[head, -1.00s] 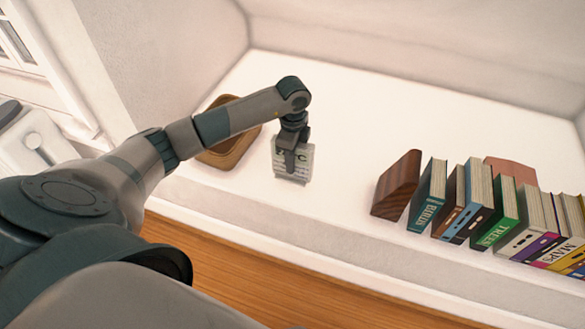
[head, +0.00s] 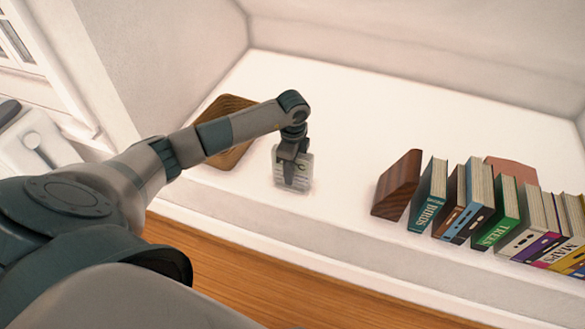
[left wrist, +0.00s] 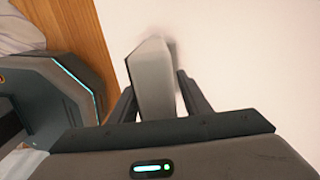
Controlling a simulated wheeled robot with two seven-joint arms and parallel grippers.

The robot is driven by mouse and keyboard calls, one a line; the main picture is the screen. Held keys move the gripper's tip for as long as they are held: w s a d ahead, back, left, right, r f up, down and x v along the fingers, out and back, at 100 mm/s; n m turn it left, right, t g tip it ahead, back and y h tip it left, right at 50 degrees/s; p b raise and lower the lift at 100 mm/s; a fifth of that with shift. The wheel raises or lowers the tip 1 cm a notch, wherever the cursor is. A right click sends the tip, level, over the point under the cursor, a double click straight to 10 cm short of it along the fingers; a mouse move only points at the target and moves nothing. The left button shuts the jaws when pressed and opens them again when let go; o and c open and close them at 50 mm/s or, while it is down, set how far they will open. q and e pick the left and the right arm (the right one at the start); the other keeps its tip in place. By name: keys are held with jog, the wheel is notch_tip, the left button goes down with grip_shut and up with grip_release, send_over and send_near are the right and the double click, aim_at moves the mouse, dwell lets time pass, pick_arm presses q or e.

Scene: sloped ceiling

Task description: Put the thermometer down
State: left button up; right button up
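The thermometer (head: 306,180) is a small pale upright block with a green-and-dark display, low over the white ledge (head: 340,130). I cannot tell whether its lower edge touches the ledge. My left gripper (head: 290,172) comes down from above with its fingers on either side of it and hides part of its face. In the left wrist view the thermometer (left wrist: 150,80) shows as a grey tapered body between the two fingers (left wrist: 156,82), with at most a thin gap on the right. My right gripper is not in view.
A brown wooden tray (head: 232,153) lies behind the left forearm. A wooden bookend (head: 397,185) and a row of books (head: 480,205) stand to the right. The ledge is bare between the thermometer and the bookend. Its front edge drops toward a wooden surface (head: 240,275).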

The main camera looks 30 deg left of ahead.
pick_arm(q)
jog(key=shift+r, duration=0.1)
notch_tip(320, 180, up, 11)
jog(key=shift+p, duration=0.5)
jog(key=shift+r, duration=0.55)
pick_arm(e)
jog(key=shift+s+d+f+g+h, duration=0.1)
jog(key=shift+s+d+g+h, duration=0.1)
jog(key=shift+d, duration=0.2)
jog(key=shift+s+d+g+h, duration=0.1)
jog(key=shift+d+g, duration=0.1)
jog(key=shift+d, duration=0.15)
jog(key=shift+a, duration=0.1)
pick_arm(q)
jog(key=shift+d, duration=0.1)
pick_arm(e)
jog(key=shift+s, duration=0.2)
